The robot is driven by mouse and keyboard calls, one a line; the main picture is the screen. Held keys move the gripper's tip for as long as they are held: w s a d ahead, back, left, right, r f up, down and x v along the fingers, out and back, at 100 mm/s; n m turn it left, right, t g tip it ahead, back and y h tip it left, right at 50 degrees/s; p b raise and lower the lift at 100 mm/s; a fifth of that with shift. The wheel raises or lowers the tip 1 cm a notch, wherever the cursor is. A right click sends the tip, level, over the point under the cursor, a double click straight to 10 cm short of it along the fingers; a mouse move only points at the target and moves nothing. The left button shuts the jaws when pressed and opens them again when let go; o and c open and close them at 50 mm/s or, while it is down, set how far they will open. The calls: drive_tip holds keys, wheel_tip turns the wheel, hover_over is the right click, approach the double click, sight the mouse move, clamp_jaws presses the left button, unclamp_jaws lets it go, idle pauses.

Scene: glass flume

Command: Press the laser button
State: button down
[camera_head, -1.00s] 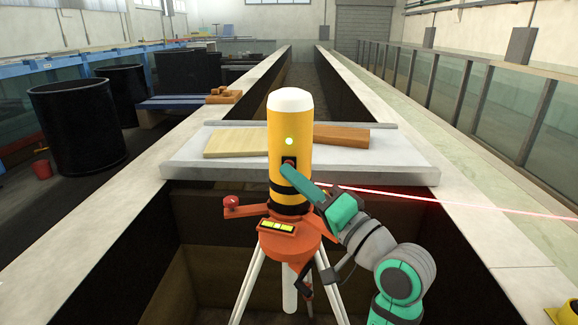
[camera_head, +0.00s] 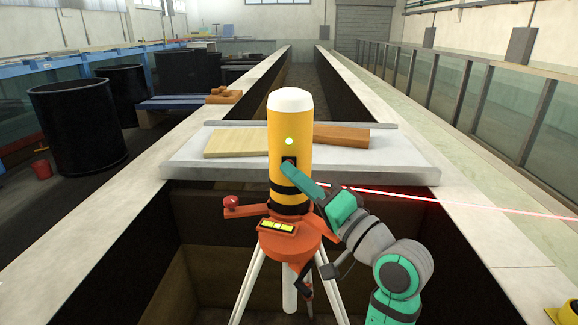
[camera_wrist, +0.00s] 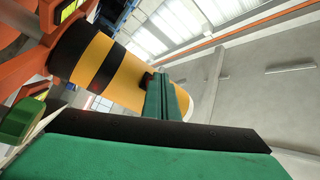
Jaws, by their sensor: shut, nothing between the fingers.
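The laser (camera_head: 297,123) is an upright yellow cylinder with a white cap and black bands, on an orange tripod head.
The tripod (camera_head: 290,245) stands in front of the open flume channel. A grey slab (camera_head: 400,170) behind the laser bears a pale board (camera_head: 245,145) and a brown wooden block (camera_head: 341,135). Black barrels (camera_head: 75,125) stand at the left. Glass panels line the right.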

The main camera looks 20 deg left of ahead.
idle(0.6)
drive_tip(key=shift+s+d, duration=0.1)
drive_tip(key=shift+s, duration=0.35)
drive_tip(key=shift+s, duration=0.1)
drive_tip(key=s, duration=0.2)
drive_tip(key=s+d, duration=0.1)
drive_tip(key=s, duration=0.2)
drive_tip(key=shift+s+d, duration=0.3)
drive_tip(key=shift+d, duration=0.05)
drive_tip(key=shift+w, duration=0.1)
idle(0.3)
